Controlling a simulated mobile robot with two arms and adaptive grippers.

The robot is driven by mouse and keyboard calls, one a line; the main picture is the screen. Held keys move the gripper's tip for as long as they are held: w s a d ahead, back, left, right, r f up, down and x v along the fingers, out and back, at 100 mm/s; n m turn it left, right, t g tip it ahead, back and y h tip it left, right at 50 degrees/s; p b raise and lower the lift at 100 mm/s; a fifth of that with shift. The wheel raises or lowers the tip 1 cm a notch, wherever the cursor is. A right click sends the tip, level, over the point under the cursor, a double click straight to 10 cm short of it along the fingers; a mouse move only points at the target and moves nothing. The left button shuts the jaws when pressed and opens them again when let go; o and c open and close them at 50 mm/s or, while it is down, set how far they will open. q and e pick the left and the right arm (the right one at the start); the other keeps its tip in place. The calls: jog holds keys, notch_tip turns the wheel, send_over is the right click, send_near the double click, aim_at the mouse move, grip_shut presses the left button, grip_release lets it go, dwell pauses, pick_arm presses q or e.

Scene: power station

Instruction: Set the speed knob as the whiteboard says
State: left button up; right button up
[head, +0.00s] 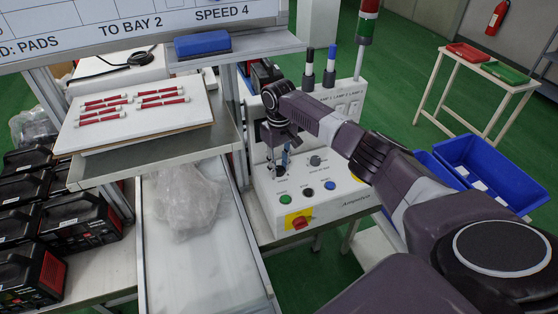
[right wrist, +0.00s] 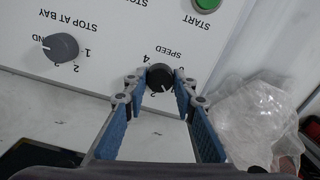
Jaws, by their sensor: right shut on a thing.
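The whiteboard (head: 140,25) at the top left of the head view reads "SPEED 4" and "TO BAY 2". The white control box (head: 330,197) stands at the middle. My right gripper (head: 284,160) reaches down to its panel. In the right wrist view its blue-padded fingers (right wrist: 155,85) are shut on the dark speed knob (right wrist: 160,77), one on each side. The print is upside down there; a "4" and a "2" show beside the knob. I cannot tell surely which number its light mark points to. My left gripper is not in view.
The stop-at-bay knob (right wrist: 60,47) sits beside the speed knob. A green start button (head: 285,199), other buttons and a red switch (head: 300,222) are on the box front. A clear plastic bag (head: 185,195) lies on the left. Blue bins (head: 440,178) stand right.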

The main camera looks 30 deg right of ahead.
jog(key=m+p, duration=0.1)
jog(key=m, duration=0.1)
jog(key=m+p, duration=0.1)
jog(key=p, duration=0.1)
jog(key=m+p, duration=0.2)
jog(key=shift+r+m, duration=0.3)
jog(key=m+p, duration=0.2)
jog(key=shift+m, duration=0.4)
jog(key=m+p, duration=0.1)
jog(key=m, duration=0.1)
jog(key=shift+f+m, duration=0.1)
jog(key=shift+m, duration=0.3)
jog(key=m, duration=0.3)
jog(key=shift+w+f, duration=0.1)
jog(key=m, duration=1)
jog(key=shift+d+m, duration=0.1)
jog(key=shift+m, duration=1.9)
